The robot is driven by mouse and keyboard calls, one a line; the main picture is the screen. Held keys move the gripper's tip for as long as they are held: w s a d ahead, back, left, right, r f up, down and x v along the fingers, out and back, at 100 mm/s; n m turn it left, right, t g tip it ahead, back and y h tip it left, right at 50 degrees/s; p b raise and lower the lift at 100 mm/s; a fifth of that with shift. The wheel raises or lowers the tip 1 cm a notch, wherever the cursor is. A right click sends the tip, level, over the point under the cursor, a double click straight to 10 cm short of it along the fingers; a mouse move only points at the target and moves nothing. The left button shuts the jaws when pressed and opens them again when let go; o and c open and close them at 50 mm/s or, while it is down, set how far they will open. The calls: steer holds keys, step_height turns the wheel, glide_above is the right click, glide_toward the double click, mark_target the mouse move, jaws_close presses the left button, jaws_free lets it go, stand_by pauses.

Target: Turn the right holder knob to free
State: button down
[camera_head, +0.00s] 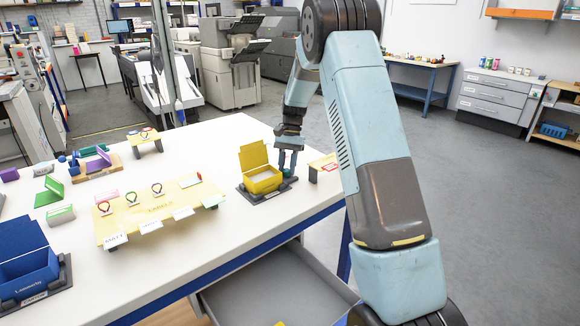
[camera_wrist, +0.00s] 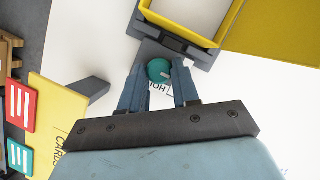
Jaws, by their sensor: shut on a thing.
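The teal round holder knob (camera_wrist: 158,68) sits at the edge of the grey holder in the wrist view, with a small pale mark on it. My gripper (camera_wrist: 160,82) is shut on this knob, one finger on each side. Lettering beside it reads partly "HOL"; the rest is hidden. The holder (camera_head: 268,194) clasps a yellow open-lidded box (camera_head: 263,183) near the table's right edge in the head view. There my gripper (camera_head: 287,170) reaches down just behind the box's right side.
A yellow stand with rings and labels (camera_head: 135,212) is left of the holder. A small cards stand (camera_head: 322,165) is close on the right. A blue box (camera_head: 27,275) stands at the front left. An open grey drawer (camera_head: 275,290) juts out below the table.

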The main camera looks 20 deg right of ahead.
steer(key=shift+w+a+r+n+h, duration=0.1)
steer(key=shift+a+n+h, duration=0.25)
steer(key=shift+n, duration=0.75)
steer(key=c, duration=1.1)
jaws_free()
steer(key=shift+o, duration=1.3)
steer(key=shift+d, duration=0.1)
steer(key=shift+g, duration=0.3)
